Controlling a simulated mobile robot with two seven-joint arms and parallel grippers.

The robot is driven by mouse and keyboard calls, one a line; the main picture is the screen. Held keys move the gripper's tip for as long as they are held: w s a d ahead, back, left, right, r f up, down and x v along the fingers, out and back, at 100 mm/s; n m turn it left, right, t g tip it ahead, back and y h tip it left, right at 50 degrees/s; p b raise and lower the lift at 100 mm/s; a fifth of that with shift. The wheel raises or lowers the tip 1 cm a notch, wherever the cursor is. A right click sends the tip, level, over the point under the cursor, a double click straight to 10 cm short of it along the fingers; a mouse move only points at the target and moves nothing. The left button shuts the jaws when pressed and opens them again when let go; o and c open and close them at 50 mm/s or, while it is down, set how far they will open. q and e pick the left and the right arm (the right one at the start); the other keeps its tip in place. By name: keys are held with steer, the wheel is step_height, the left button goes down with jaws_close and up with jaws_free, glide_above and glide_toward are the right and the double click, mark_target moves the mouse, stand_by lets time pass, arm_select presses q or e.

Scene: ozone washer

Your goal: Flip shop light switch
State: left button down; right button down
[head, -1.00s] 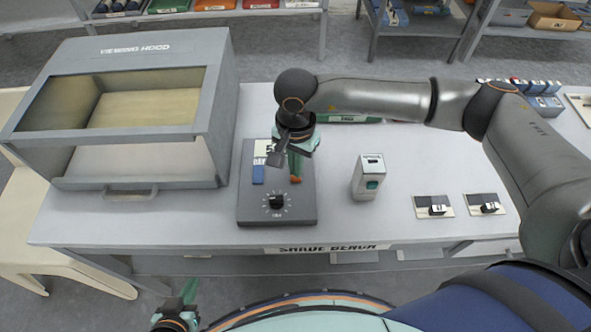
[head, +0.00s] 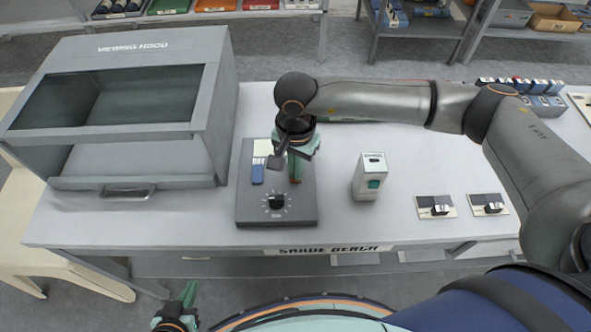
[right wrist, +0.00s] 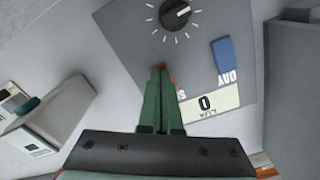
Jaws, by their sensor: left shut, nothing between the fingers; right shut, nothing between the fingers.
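A dark grey control panel (head: 300,208) lies on the bench, with a blue switch (head: 257,174) and a black dial (head: 276,202). The right wrist view shows the blue switch (right wrist: 222,56) beside the letters "DAY". A small orange piece (right wrist: 181,95) shows beside my right fingers, mostly hidden; its label shows only an "S", so I cannot read which switch it is. My right gripper (head: 296,180) is shut and empty, pointing down at the panel over this piece; I cannot tell whether they touch. My left gripper (head: 189,290) is shut and empty, low in front of the bench.
A viewing hood (head: 130,100) with a dark interior stands left of the panel. A grey box with a green button (head: 370,178) stands to the right. Two small switch plates (head: 437,207) lie farther right. The bench (head: 330,225) is clear between them.

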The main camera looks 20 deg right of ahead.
steer(key=shift+f, duration=0.2)
steer(key=shift+r, duration=0.2)
steer(key=shift+r+p, duration=0.35)
steer(key=shift+r, duration=0.25)
steer(key=shift+r+p, duration=1.25)
steer(key=shift+r, duration=1.55)
